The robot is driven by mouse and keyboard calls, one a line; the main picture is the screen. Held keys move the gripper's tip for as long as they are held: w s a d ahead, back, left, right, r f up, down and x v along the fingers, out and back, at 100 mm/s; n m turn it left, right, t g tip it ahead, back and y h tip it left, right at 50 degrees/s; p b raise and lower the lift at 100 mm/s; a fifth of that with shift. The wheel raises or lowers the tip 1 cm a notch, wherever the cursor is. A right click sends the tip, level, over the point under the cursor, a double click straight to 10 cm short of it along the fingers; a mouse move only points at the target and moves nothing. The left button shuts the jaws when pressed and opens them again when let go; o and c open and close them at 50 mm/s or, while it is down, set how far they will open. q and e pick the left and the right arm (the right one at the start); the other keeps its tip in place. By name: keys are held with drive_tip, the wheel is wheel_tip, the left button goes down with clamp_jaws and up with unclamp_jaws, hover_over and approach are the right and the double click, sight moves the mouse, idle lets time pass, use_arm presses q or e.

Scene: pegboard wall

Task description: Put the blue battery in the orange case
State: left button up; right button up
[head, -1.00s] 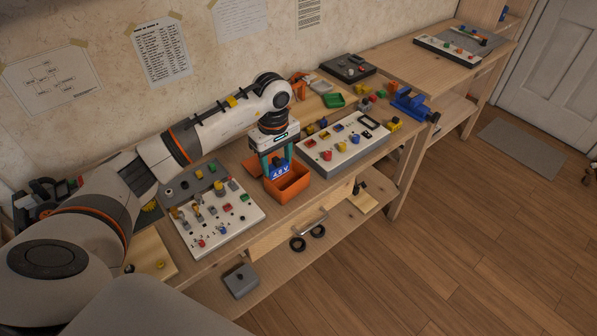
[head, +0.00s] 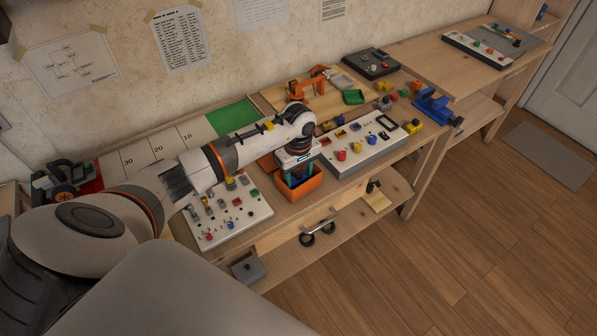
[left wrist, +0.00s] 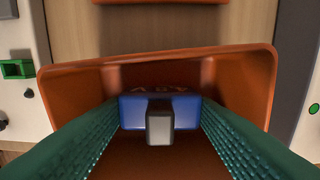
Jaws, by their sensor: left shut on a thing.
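The orange case (head: 302,192) is an open-topped box on the workbench, between two white panels. My left gripper (head: 297,179) points down into it, with its teal fingers below the case's rim in the head view. In the left wrist view the fingers of my left gripper (left wrist: 160,118) are shut on the blue battery (left wrist: 186,112), one on each side. The battery has a grey block on its near face and lies within the case's walls (left wrist: 80,95). The case hides the battery in the head view. Whether it touches the case floor I cannot tell. My right gripper is not in view.
A white panel with switches (head: 257,212) stands left of the case, and another with coloured knobs (head: 362,148) stands right. A blue vise (head: 436,106) sits at the bench's right end. A lower shelf (head: 340,218) runs under the bench.

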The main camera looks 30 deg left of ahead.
sight(299, 173)
use_arm(q)
drive_tip(key=shift+f, duration=0.1)
drive_tip(key=o, duration=0.6)
drive_tip(key=shift+o, duration=0.7)
drive_tip(key=shift+w+r, duration=0.1)
drive_tip(key=shift+r, duration=0.2)
wheel_tip(299, 173, up, 12)
drive_tip(key=b, duration=0.2)
drive_tip(key=shift+f, duration=0.15)
